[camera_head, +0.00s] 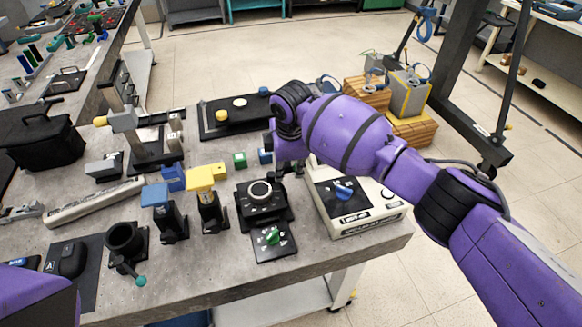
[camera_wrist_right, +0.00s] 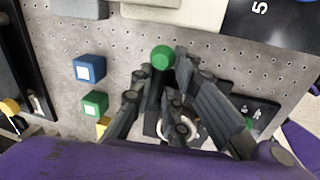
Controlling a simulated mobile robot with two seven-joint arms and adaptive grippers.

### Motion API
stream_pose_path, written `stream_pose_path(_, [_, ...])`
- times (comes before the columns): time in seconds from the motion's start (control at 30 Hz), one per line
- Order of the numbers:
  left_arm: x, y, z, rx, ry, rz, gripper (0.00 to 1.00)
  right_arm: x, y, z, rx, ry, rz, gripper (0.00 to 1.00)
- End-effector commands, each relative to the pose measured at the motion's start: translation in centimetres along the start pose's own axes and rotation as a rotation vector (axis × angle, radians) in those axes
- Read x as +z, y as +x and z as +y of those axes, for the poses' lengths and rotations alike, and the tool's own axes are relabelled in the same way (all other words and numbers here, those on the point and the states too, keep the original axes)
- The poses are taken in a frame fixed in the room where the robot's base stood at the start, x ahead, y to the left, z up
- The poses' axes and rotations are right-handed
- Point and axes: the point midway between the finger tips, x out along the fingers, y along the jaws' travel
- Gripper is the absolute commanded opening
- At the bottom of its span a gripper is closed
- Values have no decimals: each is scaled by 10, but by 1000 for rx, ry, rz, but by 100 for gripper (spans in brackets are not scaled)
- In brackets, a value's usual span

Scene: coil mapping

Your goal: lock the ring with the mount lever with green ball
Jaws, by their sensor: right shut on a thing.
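The mount (camera_head: 263,207) is black and carries a silver ring (camera_head: 260,191) on top, near the table's front right. In the right wrist view the pale ring (camera_wrist_right: 183,130) shows partly, behind my fingers. The lever's green ball (camera_wrist_right: 162,57) shows between my fingertips in that view. My right gripper (camera_head: 284,168) reaches down from the right at the mount's far right side. In the wrist view the right gripper (camera_wrist_right: 163,66) is shut on the lever at its green ball. The ball is hidden in the head view. My left gripper is out of view.
A white box with a blue knob (camera_head: 343,190) stands close right of the mount. A black plate with a green knob (camera_head: 273,238) lies in front. Yellow (camera_head: 201,180) and blue (camera_head: 156,195) topped stands are to the left. Small green (camera_head: 240,159) and blue cubes sit behind.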

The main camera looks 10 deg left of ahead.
Motion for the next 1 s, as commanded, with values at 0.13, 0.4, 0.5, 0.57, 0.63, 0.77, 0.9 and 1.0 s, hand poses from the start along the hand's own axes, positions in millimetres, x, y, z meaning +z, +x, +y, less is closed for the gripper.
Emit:
stream_pose_path(0.13, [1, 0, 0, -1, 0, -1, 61, 0, 4, -4, -11, -2, -1, 0])
stream_pose_path(0.4, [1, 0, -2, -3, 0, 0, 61, 0, 2, -2, -7, -1, 0, 34])
stream_pose_path(0.5, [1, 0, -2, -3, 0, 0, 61, 0, 2, -2, -5, -1, 0, 34])
stream_pose_path(0.57, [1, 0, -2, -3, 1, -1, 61, 0, 1, -2, -4, -1, 1, 34])
stream_pose_path(0.63, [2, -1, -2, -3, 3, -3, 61, 0, 0, -1, -3, -1, 1, 34])
stream_pose_path(0.77, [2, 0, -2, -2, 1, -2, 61, 0, -13, 0, 0, -2, 2, 34])
stream_pose_path(0.9, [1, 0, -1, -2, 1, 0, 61, 0, -40, 0, 2, -3, 2, 34])
stream_pose_path(1.0, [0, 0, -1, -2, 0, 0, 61, 1, -62, 0, 1, -2, 0, 34])
